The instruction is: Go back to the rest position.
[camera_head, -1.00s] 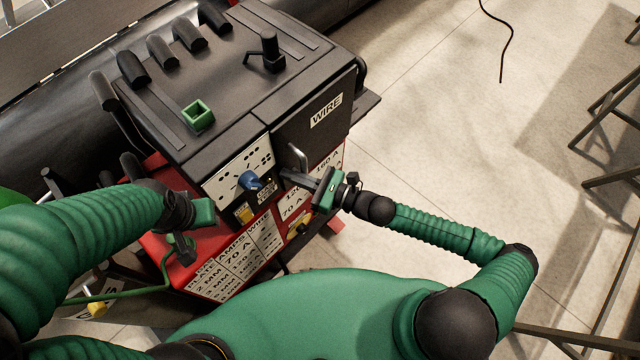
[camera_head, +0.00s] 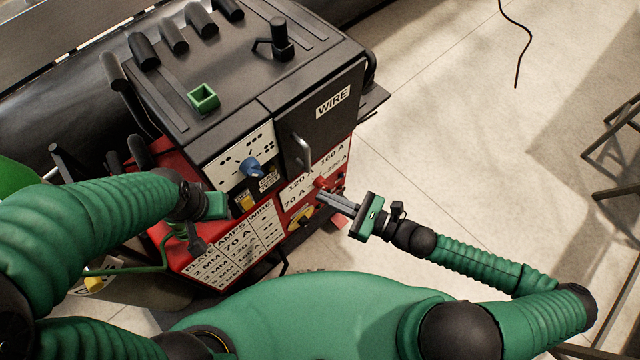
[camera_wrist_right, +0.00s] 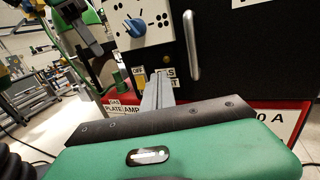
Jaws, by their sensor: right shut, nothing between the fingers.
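My right gripper (camera_head: 328,203) is in front of the lower right of the welding machine's front. Its two fingers are closed together with nothing between them. In the right wrist view the closed fingers (camera_wrist_right: 158,92) point at the machine front, left of the metal door handle (camera_wrist_right: 190,45). In the head view that handle (camera_head: 302,152) is above and left of the fingers, apart from them. My left gripper (camera_head: 203,222) is at the machine's left front corner, by the red base. Whether its fingers are open cannot be made out.
The machine's black top (camera_head: 235,65) carries a green square socket (camera_head: 204,97) and a black lever (camera_head: 278,40). A blue knob (camera_head: 251,167) and a yellow switch (camera_head: 247,202) are on its front panel. Clear floor lies to the right, with dark metal stands (camera_head: 612,150) at the edge.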

